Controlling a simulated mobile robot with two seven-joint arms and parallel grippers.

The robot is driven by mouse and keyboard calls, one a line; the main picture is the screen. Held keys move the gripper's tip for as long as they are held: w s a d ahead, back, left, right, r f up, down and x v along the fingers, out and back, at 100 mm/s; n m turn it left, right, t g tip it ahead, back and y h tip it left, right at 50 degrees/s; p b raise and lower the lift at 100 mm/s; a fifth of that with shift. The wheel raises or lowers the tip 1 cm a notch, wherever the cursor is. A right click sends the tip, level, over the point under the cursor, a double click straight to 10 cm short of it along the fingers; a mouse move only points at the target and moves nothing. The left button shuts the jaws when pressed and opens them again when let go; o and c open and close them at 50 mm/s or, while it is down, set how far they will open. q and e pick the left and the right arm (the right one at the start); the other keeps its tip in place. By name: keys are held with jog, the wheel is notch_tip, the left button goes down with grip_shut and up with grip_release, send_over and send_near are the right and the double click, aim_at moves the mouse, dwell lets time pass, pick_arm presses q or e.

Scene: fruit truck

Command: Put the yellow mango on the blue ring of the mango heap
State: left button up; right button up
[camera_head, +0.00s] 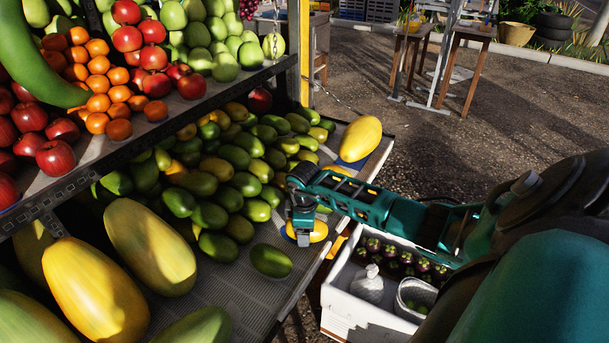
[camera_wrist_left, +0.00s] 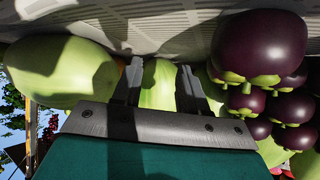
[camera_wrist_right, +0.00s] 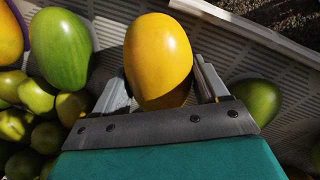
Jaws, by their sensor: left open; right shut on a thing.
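The yellow mango (camera_wrist_right: 158,55) is between the fingers of my right gripper (camera_wrist_right: 166,82), which is shut on it. In the head view that gripper (camera_head: 303,230) points down at the front of the mango heap (camera_head: 225,175), with the mango (camera_head: 319,231) partly hidden behind it. I cannot tell whether the mango touches the tray. A thin blue-purple edge (camera_wrist_right: 22,20) curves beside a yellow-orange fruit at the right wrist view's far left; the rest of any ring is hidden. My left gripper (camera_wrist_left: 160,78) is open, with a pale green fruit behind its fingers.
A large yellow fruit (camera_head: 360,138) lies at the tray's far corner. A loose green mango (camera_head: 270,260) lies near my right gripper. A white crate (camera_head: 345,305) with mangosteens stands right of the tray. Large papayas (camera_head: 150,245) lie at left; bare tray (camera_head: 235,290) shows in front.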

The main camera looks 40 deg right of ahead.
pick_arm(q)
jog(key=shift+w, duration=0.1)
pick_arm(e)
jog(key=shift+f, duration=0.4)
pick_arm(q)
jog(key=shift+f, duration=0.1)
pick_arm(e)
jog(key=shift+f, duration=0.1)
jog(key=o, duration=0.9)
jog(key=shift+o, duration=0.2)
